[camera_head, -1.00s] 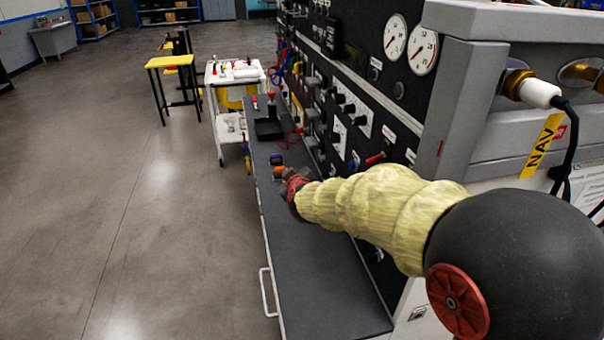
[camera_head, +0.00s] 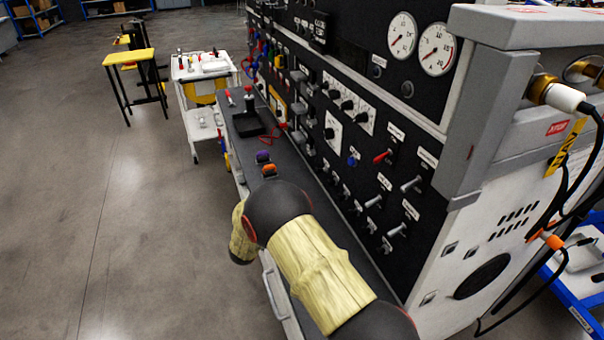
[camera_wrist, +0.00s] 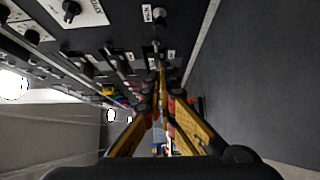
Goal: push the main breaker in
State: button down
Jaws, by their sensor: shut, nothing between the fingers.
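The black control panel (camera_head: 350,120) of the stand carries rows of switches, knobs and levers. Among them are a red-handled lever (camera_head: 383,157) and several grey levers, one of them upper right (camera_head: 412,184). Their labels are too small to read, so I cannot tell which is the main breaker. My gripper (camera_wrist: 160,82) shows in the wrist view, shut and empty, its yellow fingers together. Panel knobs and switches, such as a small knob with a label (camera_wrist: 158,14), lie beyond its tips; I cannot tell any contact. In the head view my arm hides the gripper.
A dark bench shelf (camera_head: 240,125) runs below the panel, with orange and purple-topped items (camera_head: 268,169) on it. A white cart (camera_head: 190,90) and a yellow-topped stand (camera_head: 130,57) are farther back. Cables hang at the right. The floor at the left is clear.

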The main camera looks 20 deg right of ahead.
aim_at(319, 171)
dwell(0.3)
jog(key=s+d+b+x, duration=0.2)
jog(key=b+x, duration=0.4)
jog(key=x, duration=0.6)
jog(key=shift+w+d, duration=0.25)
jog(key=shift+d, duration=0.05)
jog(key=shift+d+p, duration=0.9)
jog(key=shift+p, duration=0.25)
